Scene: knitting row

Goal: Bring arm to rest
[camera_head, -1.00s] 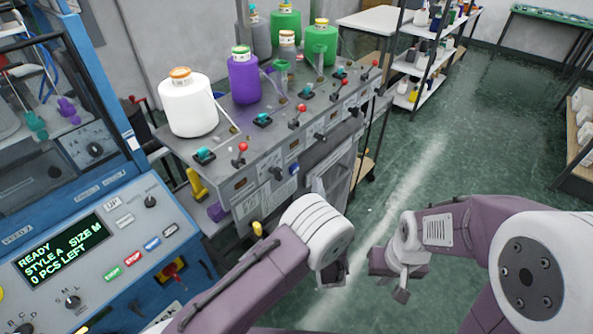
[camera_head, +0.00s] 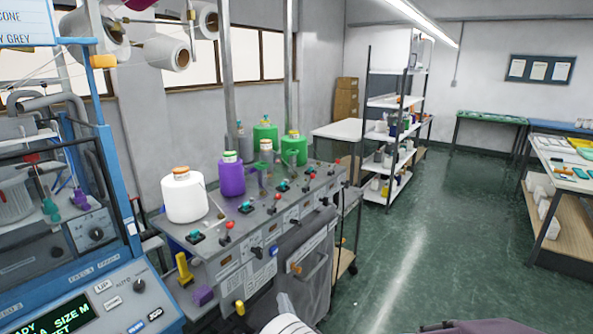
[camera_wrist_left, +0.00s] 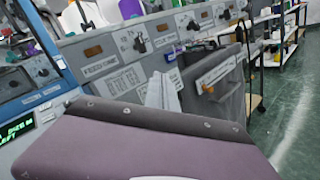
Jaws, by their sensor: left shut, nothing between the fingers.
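The grey machine (camera_head: 235,263) with levers carries a white cone (camera_head: 184,198), a purple cone (camera_head: 231,178) and green cones. A blue-framed machine with a display (camera_head: 55,315) stands at left. Shelves (camera_head: 391,102) and a table (camera_head: 573,185) are farther off. Green floor lies open at right.

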